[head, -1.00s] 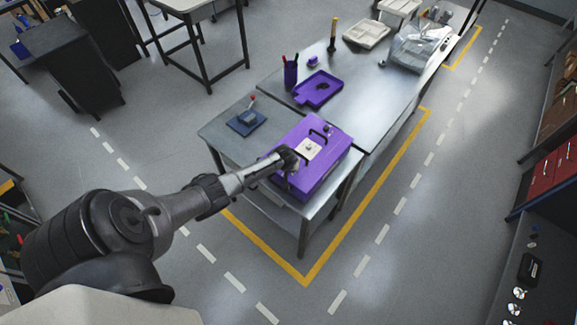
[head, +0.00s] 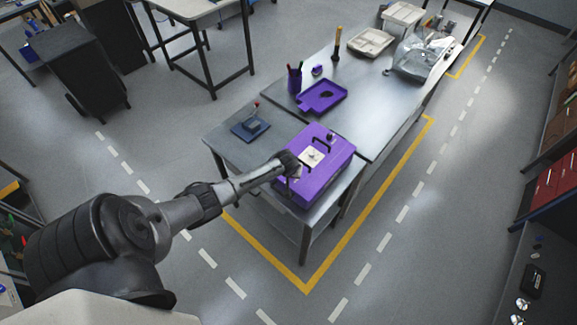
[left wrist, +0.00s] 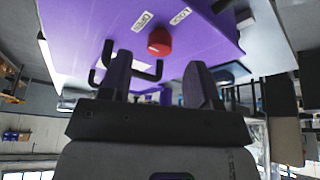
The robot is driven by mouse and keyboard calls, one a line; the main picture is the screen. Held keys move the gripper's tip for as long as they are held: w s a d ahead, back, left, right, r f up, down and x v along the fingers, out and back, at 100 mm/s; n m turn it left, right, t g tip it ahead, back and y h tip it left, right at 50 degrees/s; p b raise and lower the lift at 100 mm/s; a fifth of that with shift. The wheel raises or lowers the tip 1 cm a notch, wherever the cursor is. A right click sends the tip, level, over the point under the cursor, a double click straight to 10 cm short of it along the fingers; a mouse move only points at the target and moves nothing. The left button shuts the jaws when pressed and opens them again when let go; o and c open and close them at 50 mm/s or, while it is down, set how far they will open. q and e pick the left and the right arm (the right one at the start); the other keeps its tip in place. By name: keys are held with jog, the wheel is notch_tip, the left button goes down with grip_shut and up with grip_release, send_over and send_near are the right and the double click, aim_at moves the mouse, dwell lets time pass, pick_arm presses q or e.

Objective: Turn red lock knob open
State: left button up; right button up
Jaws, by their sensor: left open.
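The red lock knob (left wrist: 159,42) shows in the left wrist view on a face of the purple housing (left wrist: 90,20), beside white labels that read OPEN and LOCK. My left gripper (left wrist: 160,78) is open, with its two dark fingers on either side of the line to the knob. The knob appears just beyond the fingertips, not clasped. In the head view the purple housing (head: 322,186) sits on the near end of the metal table, and my left gripper (head: 289,166) is at its left side. The red knob is hidden there. My right gripper is not in view.
A black handle (head: 323,142) and a pale plate (head: 312,157) are on top of the housing. A blue fixture (head: 248,130) stands to its left on the table. A purple tray (head: 325,96) and a pen cup (head: 294,80) are farther back. Bare tabletop (head: 375,110) lies behind.

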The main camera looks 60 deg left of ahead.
pick_arm(q)
jog(key=v, duration=1)
dwell(0.6)
